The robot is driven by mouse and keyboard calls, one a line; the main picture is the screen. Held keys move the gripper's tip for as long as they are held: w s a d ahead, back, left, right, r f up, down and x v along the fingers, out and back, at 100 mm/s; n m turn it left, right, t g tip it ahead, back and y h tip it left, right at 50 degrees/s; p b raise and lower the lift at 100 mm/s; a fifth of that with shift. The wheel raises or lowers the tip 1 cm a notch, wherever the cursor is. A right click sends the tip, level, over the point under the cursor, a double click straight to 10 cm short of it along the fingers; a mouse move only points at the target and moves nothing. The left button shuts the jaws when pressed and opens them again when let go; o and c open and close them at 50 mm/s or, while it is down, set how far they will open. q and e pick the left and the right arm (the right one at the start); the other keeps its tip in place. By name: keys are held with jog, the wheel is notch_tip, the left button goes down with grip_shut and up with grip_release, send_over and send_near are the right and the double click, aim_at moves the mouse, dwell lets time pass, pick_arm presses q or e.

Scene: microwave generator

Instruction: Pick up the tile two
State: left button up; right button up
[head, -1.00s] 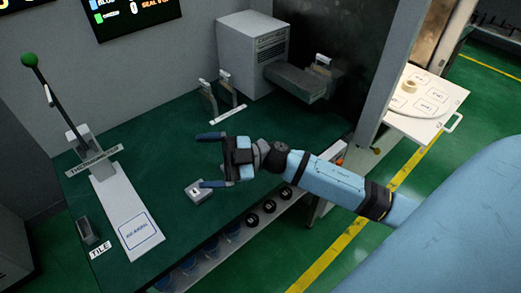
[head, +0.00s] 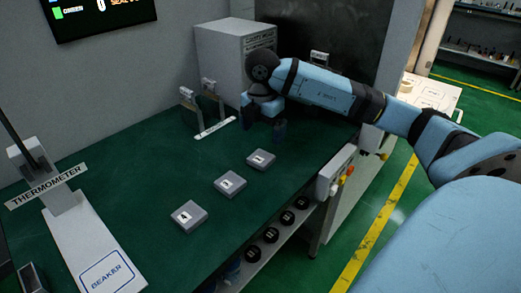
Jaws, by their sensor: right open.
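Three grey square tiles lie in a diagonal row on the green table. The near tile (head: 189,216) seems to carry a 4, the middle tile (head: 230,184) seems to carry a 3, and the numeral on the far tile (head: 261,160) is too small to read surely. I cannot tell which one is tile two. My right gripper (head: 263,124) is open, fingers pointing down, above the table just beyond the far tile. I see nothing held in it, though the spot behind its fingers is hidden. My left gripper is out of view.
A grey machine (head: 235,58) stands at the back, with a small two-post stand (head: 205,106) before it. A thermometer stand (head: 50,180) and beaker plate (head: 103,270) are at left. Table space left of the tiles is clear.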

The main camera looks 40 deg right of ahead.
aim_at(261, 157)
notch_tip(261, 157, down, 9)
jog(key=shift+w+r+b, duration=0.15)
jog(key=shift+b, duration=0.6)
jog(key=c, duration=1.1)
jog(key=shift+r, duration=0.1)
